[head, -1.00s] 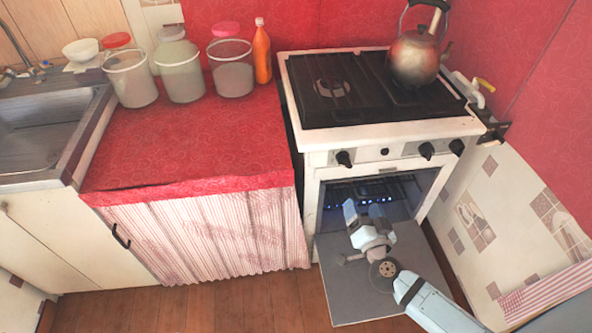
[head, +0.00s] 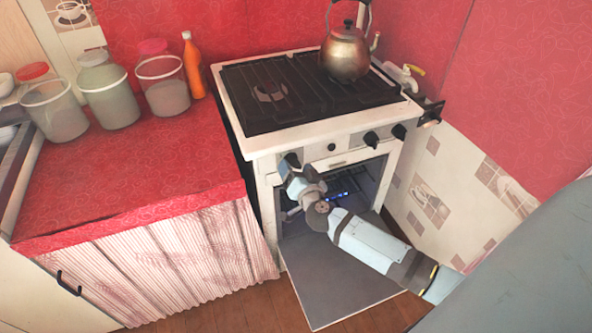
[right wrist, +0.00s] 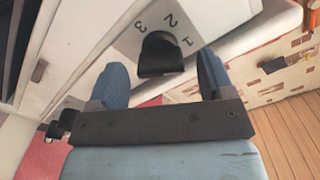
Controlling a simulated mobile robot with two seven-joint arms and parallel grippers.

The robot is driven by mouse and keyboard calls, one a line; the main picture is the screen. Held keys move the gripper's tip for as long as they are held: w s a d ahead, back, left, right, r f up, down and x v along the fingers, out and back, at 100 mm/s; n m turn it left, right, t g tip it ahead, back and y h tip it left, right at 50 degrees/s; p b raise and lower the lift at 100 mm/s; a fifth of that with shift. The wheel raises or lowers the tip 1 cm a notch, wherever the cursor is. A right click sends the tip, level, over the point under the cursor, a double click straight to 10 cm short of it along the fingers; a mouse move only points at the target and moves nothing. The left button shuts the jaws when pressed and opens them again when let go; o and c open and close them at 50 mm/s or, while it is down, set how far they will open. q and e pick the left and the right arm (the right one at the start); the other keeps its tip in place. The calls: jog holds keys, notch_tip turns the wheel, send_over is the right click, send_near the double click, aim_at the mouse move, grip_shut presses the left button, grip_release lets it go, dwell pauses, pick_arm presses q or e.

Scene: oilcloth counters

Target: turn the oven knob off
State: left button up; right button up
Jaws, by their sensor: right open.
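The white stove (head: 262,146) stands in the middle of the head view, with black knobs along its front panel. Two knobs (head: 371,139) show at the panel's right, and a small black button (head: 331,147) sits left of them. My right gripper (head: 289,162) is at the panel's left end and hides the left knob there. In the right wrist view that black knob (right wrist: 160,55) lies between the two blue fingers, with gaps on both sides. The numbers 1, 2 and 3 are printed beside it. My right gripper is open. My left gripper is out of view.
The oven door (head: 325,282) hangs open below my right arm. A kettle (head: 345,52) stands on the hob. The red-covered counter (head: 150,165) on the left holds several jars (head: 107,92) and an orange bottle (head: 193,66). A tiled wall (head: 440,190) is close on the right.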

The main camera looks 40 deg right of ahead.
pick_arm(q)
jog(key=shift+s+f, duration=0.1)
pick_arm(e)
jog(key=shift+w, duration=0.2)
jog(key=c, duration=0.9)
